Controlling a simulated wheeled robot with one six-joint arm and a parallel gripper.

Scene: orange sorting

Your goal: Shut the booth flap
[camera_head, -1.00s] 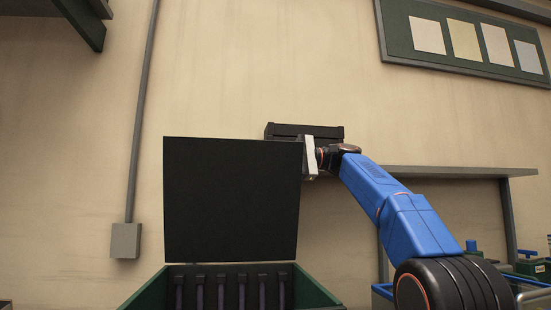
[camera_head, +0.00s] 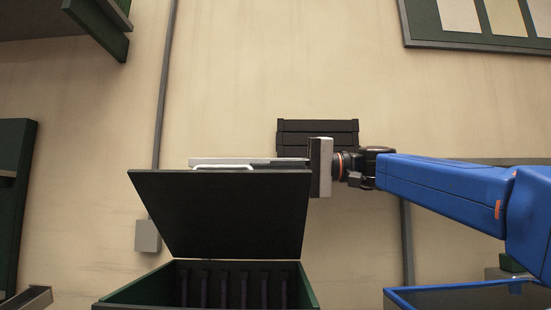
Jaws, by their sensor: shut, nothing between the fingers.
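The booth flap (camera_head: 222,212) is a dark, flat panel hinged at the back of the open green booth (camera_head: 133,289). It stands raised and leans toward me, its top edge wider than its bottom edge. A thin white handle (camera_head: 222,167) shows at its top edge. My gripper (camera_head: 215,160) comes in from the right and reaches left behind the flap's top edge. It is shut with nothing in it. The flap hides part of the fingers, so I cannot tell exactly where they touch it.
Several dark upright slats (camera_head: 243,287) stand inside the booth. A black box (camera_head: 318,133) is on the wall behind my gripper. A blue-rimmed bin (camera_head: 450,290) stands at the right. A grey wall box (camera_head: 147,236) is left of the flap.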

